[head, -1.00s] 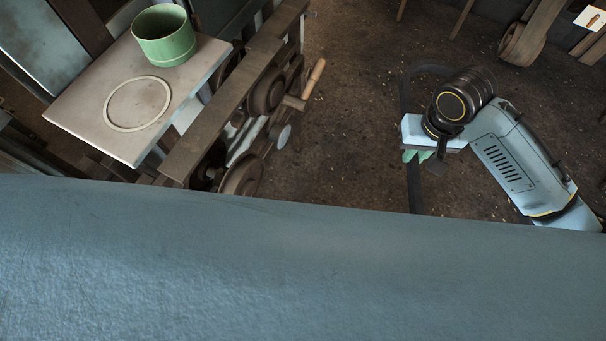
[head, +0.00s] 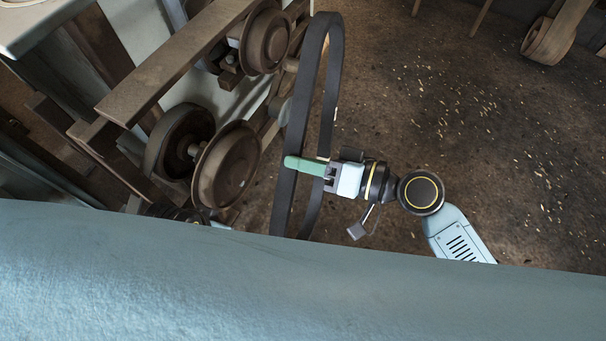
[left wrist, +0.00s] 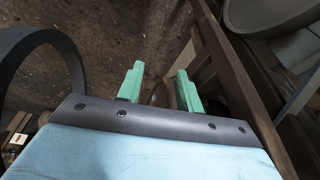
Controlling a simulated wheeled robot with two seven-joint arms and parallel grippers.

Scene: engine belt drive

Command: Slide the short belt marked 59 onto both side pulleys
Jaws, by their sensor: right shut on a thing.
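A black belt (head: 333,85) hangs as a long loop just right of the machine; no marking on it is readable. My right gripper (head: 305,166) is shut on the belt, its green fingers across the near strand. An upper pulley (head: 268,40) and a lower pulley (head: 228,170) stand on the machine's right side. The belt is beside them, with a gap between it and the lower pulley. My left gripper (left wrist: 160,70) is open and empty in the left wrist view, where a dark belt loop (left wrist: 72,62) shows to its left.
A pale tabletop (head: 40,25) shows at the upper left. The floor (head: 480,130) at right is mostly clear.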

